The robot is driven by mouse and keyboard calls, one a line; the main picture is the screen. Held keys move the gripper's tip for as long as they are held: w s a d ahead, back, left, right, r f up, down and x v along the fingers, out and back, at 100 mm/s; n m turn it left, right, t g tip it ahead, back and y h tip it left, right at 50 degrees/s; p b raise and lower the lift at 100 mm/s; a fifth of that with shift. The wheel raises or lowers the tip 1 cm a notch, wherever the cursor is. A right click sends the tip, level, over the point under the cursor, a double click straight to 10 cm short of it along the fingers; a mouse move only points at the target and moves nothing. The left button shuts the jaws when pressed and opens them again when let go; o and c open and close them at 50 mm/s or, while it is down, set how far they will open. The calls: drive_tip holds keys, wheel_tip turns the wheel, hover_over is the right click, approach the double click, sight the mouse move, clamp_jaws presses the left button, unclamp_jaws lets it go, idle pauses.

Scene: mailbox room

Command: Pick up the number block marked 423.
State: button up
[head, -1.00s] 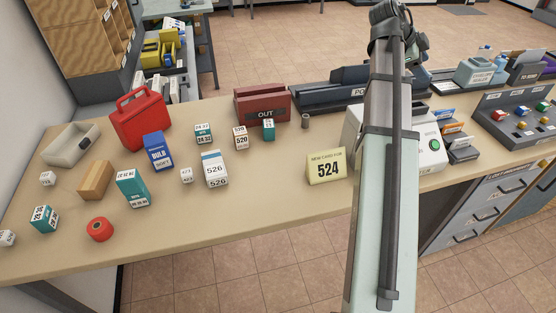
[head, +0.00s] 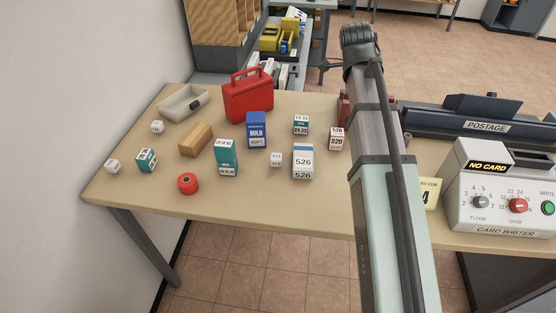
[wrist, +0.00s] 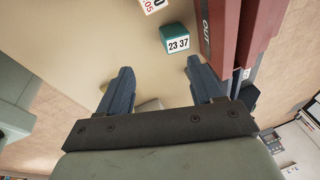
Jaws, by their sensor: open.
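A teal block marked 23 37 (wrist: 175,38) lies beyond the fingertips. My gripper is not visible in the head view.
Around the blocks stand the white 526 box (head: 303,163), blue BULB box (head: 256,131), teal box (head: 226,157), wooden block (head: 195,139), red roll (head: 188,184) and red case (head: 248,97). The card writer (head: 503,190) is right.

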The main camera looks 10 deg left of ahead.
drive_tip(key=s+a+f+n+g+y, duration=0.15)
drive_tip(key=s+a, duration=0.25)
drive_tip(key=a, duration=0.9)
drive_tip(key=n+y, duration=0.1)
drive_tip(key=n, duration=0.1)
hover_over(276, 156)
drive_tip(key=f, duration=0.2)
drive_tip(key=shift+m+g, duration=0.25)
drive_tip(key=shift+m, duration=0.1)
drive_tip(key=shift+f, duration=6.55)
drive_tip(key=c, duration=1)
drive_tip(key=shift+r, duration=0.15)
drive_tip(key=shift+c, duration=0.2)
